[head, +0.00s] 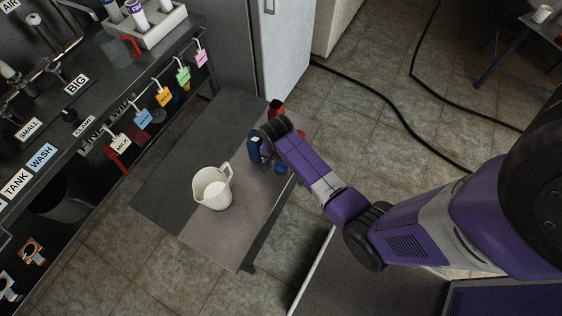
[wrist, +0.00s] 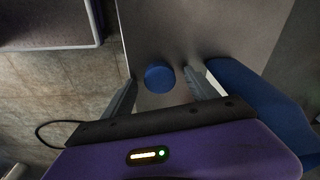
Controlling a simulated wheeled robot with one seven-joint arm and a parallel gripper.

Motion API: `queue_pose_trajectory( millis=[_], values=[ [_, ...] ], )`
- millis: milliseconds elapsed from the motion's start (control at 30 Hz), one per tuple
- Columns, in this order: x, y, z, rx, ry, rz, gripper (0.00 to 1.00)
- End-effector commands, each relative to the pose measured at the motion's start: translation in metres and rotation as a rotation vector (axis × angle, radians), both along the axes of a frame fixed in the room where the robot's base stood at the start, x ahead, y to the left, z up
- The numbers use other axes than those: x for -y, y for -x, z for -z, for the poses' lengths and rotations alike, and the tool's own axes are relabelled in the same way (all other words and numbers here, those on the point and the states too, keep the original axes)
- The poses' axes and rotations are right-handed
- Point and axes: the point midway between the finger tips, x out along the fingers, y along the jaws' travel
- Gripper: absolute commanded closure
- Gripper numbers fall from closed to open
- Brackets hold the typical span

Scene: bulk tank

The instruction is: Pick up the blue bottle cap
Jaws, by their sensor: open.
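The blue bottle cap (wrist: 159,77) lies on the grey table in the wrist view, between the tips of my gripper (wrist: 159,74). Both fingers are apart, with a gap on each side of the cap. In the head view the cap (head: 281,169) is near the table's right edge, just below my wrist. My gripper is mostly hidden behind my arm there. I cannot tell how far above the table the fingertips are.
A blue bottle (head: 254,148) stands left of my wrist; it is close beside the right finger in the wrist view (wrist: 250,95). A red object (head: 275,107) is behind it. A white jug (head: 212,187) stands on the table (head: 165,185). The table's left end is clear.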

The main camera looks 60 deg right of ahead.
Motion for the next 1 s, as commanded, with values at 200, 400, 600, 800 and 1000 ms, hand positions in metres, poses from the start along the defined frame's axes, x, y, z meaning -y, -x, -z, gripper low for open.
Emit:
queue_pose_trajectory(
  millis=[200, 400, 600, 800, 1000],
  values=[
    [0.000, 0.000, 0.001, 0.000, 0.000, 0.000, 0.33],
    [0.000, 0.000, 0.001, 0.000, 0.000, 0.000, 0.68],
    [0.000, 0.000, 0.001, 0.000, 0.000, 0.000, 0.96],
    [0.000, 0.000, 0.000, 0.000, 0.000, 0.000, 0.97],
    [0.001, -0.001, -0.012, 0.001, 0.001, 0.000, 0.97]
  ],
)
